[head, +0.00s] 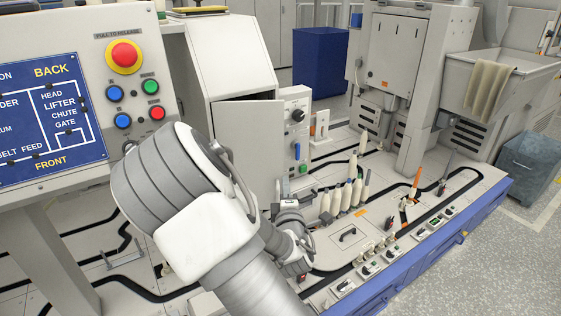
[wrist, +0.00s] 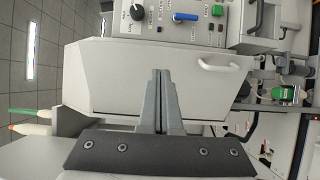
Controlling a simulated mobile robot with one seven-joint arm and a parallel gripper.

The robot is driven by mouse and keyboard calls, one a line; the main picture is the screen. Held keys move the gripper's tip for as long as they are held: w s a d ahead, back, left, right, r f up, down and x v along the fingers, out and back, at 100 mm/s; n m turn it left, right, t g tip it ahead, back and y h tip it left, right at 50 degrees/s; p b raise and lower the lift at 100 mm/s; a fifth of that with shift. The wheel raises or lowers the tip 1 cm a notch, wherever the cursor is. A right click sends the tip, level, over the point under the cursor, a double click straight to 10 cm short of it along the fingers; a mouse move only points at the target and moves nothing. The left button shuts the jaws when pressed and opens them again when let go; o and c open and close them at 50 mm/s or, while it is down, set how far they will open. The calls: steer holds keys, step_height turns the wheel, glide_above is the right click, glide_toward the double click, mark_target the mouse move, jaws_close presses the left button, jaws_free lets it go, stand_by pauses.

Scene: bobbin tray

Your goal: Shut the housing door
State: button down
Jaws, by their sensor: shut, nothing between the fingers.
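The housing door (head: 240,138) is a plain pale grey panel on the white housing (head: 232,50), left of a control strip. A dark gap shows along its top edge, so it stands ajar. In the wrist view the door (wrist: 115,75) fills the middle, with a white bar handle (wrist: 222,64) near its right end. My gripper (wrist: 160,74) is shut and empty, its fingertips in front of the door face; I cannot tell whether they touch it. In the head view my gripper (head: 284,192) is low by the door's right edge, partly hidden by my arm.
The control strip (head: 297,128) beside the door has a black knob, a blue lever and a green button. Several bobbins (head: 346,194) stand right of my gripper. A button panel (head: 90,75) stands at the left. The deck's right front is mostly low switches and black track.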

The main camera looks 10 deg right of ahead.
mark_target(283, 153)
steer(key=w, duration=0.3)
steer(key=w+d, duration=0.1)
steer(key=w, duration=0.3)
steer(key=w+b, duration=0.1)
steer(key=w, duration=0.3)
steer(key=shift+w+d, duration=0.15)
steer(key=w+n+y+b, duration=0.1)
steer(key=w+y, duration=0.1)
steer(key=w+d+n+y+b, duration=0.1)
steer(key=w+n+y, duration=0.1)
steer(key=w+y, duration=0.1)
steer(key=shift+f+b, duration=0.15)
steer(key=shift+b, duration=0.25)
steer(key=shift+w+a+n+g+y+b, duration=0.1)
steer(key=shift+w+n+g+y+b, duration=0.3)
steer(key=shift+w+n+y, duration=0.75)
steer(key=w+n+g+y, duration=0.1)
steer(key=y, duration=0.1)
steer(key=w+n+y+b, duration=0.1)
steer(key=y, duration=0.1)
steer(key=shift+w+a+r+n+g+y, duration=0.2)
steer(key=shift+w+a+n+g+y, duration=0.05)
steer(key=shift+w+a+g, duration=0.15)
steer(key=shift+r, duration=0.2)
steer(key=shift+s+f, duration=0.1)
